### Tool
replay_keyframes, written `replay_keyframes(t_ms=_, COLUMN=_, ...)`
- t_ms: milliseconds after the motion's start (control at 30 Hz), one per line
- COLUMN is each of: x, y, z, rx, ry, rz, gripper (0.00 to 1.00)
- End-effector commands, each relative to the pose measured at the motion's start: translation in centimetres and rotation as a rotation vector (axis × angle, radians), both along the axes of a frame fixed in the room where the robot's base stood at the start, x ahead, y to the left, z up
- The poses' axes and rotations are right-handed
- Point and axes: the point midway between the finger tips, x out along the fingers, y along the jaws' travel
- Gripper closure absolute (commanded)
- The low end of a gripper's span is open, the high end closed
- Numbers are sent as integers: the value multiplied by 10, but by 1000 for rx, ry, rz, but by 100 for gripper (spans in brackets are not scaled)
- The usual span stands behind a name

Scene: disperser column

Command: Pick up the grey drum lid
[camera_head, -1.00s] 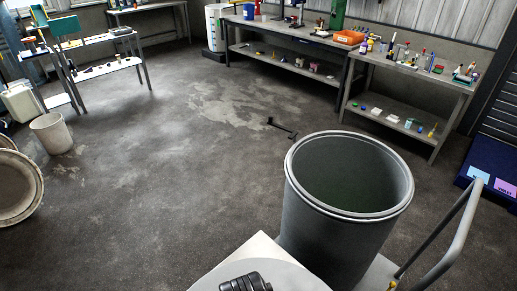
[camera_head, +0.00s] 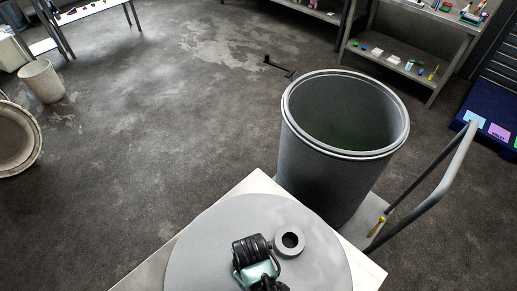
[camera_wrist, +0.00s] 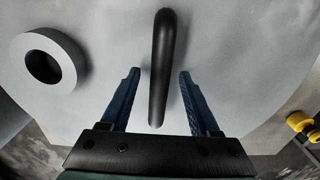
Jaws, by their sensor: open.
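The grey drum lid (camera_head: 205,245) is a large flat disc lying on a white-topped stand beside the open grey drum (camera_head: 335,165). It has a raised round collar (camera_head: 290,241), which also shows in the wrist view (camera_wrist: 73,62). In the wrist view a black bar handle (camera_wrist: 162,50) stands on the lid (camera_wrist: 235,60). My gripper (camera_wrist: 159,76) is open, with blue fingers on either side of the handle and visible gaps to it. In the head view my dark wrist (camera_head: 252,250) covers part of the lid and hides the fingertips and handle.
A curved metal rail (camera_head: 432,195) rises right of the drum. A yellow object (camera_head: 377,225) is near its base. A white bin (camera_head: 42,82) and shelved benches (camera_head: 410,65) stand farther off. The floor at left centre is mostly clear.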

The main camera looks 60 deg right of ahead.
Motion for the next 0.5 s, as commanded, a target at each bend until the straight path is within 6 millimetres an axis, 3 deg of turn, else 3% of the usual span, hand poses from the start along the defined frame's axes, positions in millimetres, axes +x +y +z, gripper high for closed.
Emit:
replay_keyframes(t_ms=233, x=0, y=0, z=-2, rx=-1, ry=-1, rz=0, gripper=38)
replay_keyframes(t_ms=500, x=0, y=0, z=-1, rx=-1, ry=-1, rz=0, gripper=86)
